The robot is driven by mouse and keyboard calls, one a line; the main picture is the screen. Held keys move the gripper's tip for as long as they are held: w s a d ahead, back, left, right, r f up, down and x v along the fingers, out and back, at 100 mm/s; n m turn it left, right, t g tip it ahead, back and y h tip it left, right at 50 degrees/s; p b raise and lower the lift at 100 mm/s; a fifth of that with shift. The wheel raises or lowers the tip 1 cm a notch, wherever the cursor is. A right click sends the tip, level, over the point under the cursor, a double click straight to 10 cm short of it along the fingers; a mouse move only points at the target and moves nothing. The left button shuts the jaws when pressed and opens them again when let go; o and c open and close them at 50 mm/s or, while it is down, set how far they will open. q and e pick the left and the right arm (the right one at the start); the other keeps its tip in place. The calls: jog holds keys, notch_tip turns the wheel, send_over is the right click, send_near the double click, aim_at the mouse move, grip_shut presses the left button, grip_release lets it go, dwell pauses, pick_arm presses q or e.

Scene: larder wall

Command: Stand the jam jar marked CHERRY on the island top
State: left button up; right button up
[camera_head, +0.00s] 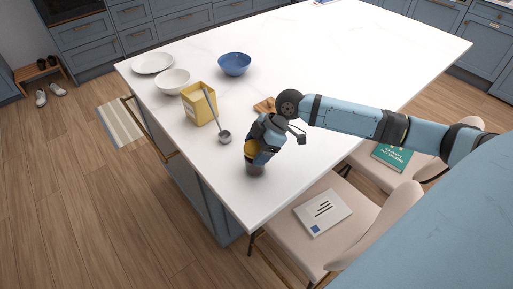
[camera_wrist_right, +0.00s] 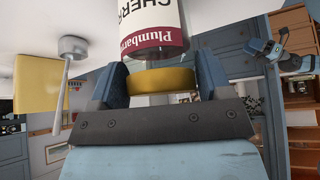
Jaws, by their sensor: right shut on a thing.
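The jam jar (camera_head: 255,169) has a yellow lid and a dark lower part. It is upright at the near end of the white island top (camera_head: 340,50). My right gripper (camera_head: 254,150) is shut on it from above, with the fingers on either side of the yellow lid (camera_wrist_right: 162,82). In the right wrist view the jar's label (camera_wrist_right: 150,22) appears inverted; "CHER" and "Plumbar" can be read, the rest is cut off. I cannot tell whether the jar's base touches the top.
A ladle (camera_head: 224,136) and a yellow box (camera_head: 198,104) stand left of the jar. Chairs (camera_head: 355,232) line the right edge. The far middle of the top is clear.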

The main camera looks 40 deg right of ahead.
jog(key=o, duration=1.2)
jog(key=shift+f, duration=0.1)
jog(key=shift+o, duration=0.2)
jog(key=shift+d+r, duration=0.25)
jog(key=shift+r, duration=0.2)
jog(key=b+v, duration=0.1)
jog(key=v, duration=1)
jog(key=shift+s+r, duration=0.1)
